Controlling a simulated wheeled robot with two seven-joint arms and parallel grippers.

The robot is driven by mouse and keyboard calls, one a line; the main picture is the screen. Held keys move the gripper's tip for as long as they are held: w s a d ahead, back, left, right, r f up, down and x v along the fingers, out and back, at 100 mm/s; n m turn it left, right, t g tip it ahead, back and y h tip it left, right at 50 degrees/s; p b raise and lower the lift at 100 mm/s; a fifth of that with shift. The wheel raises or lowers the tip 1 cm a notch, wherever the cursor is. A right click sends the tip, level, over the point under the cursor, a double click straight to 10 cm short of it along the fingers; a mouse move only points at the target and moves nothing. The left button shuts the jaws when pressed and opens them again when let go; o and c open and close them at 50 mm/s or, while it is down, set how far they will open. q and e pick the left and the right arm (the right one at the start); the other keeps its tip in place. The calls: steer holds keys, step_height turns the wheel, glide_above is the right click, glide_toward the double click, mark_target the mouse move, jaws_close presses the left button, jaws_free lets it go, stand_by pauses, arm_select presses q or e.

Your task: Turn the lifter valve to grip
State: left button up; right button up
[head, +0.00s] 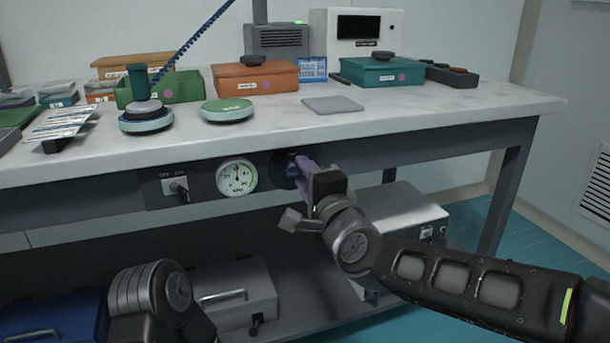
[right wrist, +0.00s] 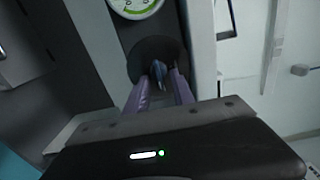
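The lifter valve (head: 292,168) is a blue handle on a dark round plate in the bench's front panel, mostly hidden by my right gripper in the head view. In the right wrist view the blue handle (right wrist: 159,75) stands out from the dark plate. My right gripper (head: 299,163) has purple fingers, which in the right wrist view (right wrist: 162,80) lie on either side of the handle. A gap shows at the right finger, so they look open around it. Any valve markings are hidden or too small to read. My left gripper is out of view; only part of my left arm shows at bottom left.
A round gauge (head: 237,177) and a toggle switch (head: 175,187) sit left of the valve. On the bench top (head: 420,107), a teal lifter (head: 140,88) with a coiled blue hose stands on a disc. Cases (head: 238,290) and a grey box (head: 400,215) occupy the space below.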

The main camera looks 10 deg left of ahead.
steer(key=v, duration=0.7)
steer(key=shift+s+d+p, duration=0.2)
steer(key=shift+s+p, duration=0.15)
steer(key=shift+p, duration=0.1)
